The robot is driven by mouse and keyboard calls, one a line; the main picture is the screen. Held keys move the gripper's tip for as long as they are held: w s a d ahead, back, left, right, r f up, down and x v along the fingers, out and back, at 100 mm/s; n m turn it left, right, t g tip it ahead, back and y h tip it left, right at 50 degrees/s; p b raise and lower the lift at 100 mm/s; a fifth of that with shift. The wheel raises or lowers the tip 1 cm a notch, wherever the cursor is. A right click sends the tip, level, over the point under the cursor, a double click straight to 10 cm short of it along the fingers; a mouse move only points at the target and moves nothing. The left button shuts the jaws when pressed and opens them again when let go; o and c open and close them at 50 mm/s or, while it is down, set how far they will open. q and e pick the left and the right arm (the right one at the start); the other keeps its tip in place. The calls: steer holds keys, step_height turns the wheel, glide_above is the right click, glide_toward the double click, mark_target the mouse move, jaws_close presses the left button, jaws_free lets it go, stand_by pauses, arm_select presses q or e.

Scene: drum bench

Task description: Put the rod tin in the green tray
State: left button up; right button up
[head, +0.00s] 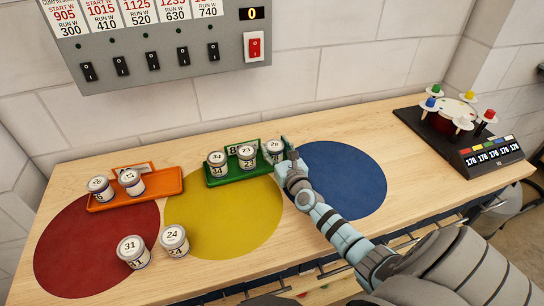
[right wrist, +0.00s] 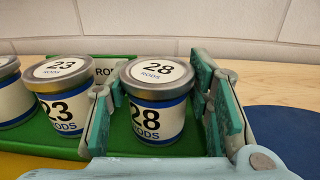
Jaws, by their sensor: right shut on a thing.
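The green tray (head: 212,182) stands at the back of the bench, with its raised back plate against the yellow and blue discs' far side. The rod tin marked 28 RODS (right wrist: 157,74) is between the fingers of my right gripper (head: 287,163), at the tray's right end. In the right wrist view it is upright, low over or on the green floor; I cannot tell if it touches. My right gripper (right wrist: 160,108) is shut on it. Tins marked 34 (head: 217,162) and 23 (head: 247,156) stand in the tray to its left. My left gripper is out of view.
An orange tray (head: 165,185) at left holds two tins. Tins marked 31 (head: 133,251) and 24 (head: 174,241) stand at the front. Red, yellow and blue discs (head: 350,180) mark the bench. A coloured-knob device (head: 450,125) is at right; a switch panel (head: 165,45) hangs above.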

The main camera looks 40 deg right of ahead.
steer(key=shift+r, duration=0.1)
steer(key=o, duration=0.8)
steer(key=shift+f, duration=0.2)
steer(key=o, duration=0.5)
steer(key=shift+r, duration=0.1)
steer(key=shift+r, duration=0.25)
steer(key=p+v, duration=0.2)
steer(key=v, duration=1)
steer(key=shift+f, duration=0.1)
